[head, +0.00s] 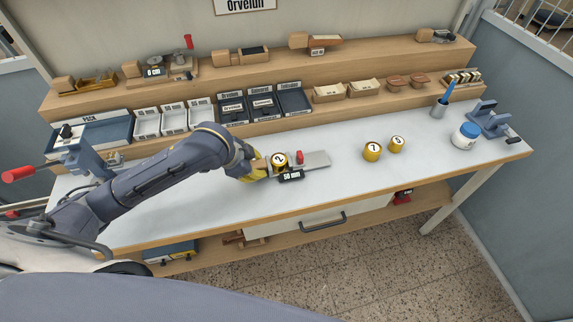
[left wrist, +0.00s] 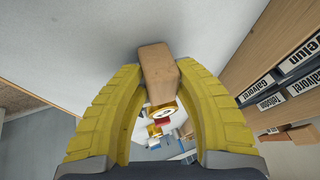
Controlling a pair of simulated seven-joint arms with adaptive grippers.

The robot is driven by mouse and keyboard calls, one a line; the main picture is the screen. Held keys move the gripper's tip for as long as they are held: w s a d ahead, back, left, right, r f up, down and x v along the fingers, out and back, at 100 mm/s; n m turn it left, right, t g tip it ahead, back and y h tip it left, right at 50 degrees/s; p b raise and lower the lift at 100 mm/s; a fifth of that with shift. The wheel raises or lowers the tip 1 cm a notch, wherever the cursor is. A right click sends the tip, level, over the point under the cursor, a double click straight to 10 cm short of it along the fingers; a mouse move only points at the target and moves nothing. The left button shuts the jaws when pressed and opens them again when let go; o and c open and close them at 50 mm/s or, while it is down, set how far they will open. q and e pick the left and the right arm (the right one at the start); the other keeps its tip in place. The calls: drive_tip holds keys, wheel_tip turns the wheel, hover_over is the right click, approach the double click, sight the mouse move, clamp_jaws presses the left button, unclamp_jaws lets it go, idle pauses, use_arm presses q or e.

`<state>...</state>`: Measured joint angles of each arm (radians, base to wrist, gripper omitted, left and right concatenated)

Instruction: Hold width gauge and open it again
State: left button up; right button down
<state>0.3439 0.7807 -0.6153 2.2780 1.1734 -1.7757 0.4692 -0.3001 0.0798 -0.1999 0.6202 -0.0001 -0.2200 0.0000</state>
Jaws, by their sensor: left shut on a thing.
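The width gauge (head: 317,160) lies at the middle of the white bench top, with a wooden handle, a flat steel part, a red piece and a black "50 mm" label. My left gripper (head: 259,166) is shut on its wooden handle (left wrist: 157,72); yellow fingers stand on both sides of it in the left wrist view (left wrist: 160,75). A gold roll marked 2 (head: 279,159) is at the gauge, beside the red piece; I cannot tell whether the jaws touch it. My right gripper is not in view.
Two gold rolls (head: 372,152) (head: 396,145) stand to the right on the bench. Trays and shelves line the back. The front middle is clear.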

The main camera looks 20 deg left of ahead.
use_arm(q)
drive_tip(key=shift+f, duration=0.1)
drive_tip(key=o, duration=1.2)
drive_tip(key=shift+o, duration=0.2)
drive_tip(key=v, duration=0.7)
drive_tip(key=shift+r, duration=0.3)
drive_tip(key=shift+s, duration=0.1)
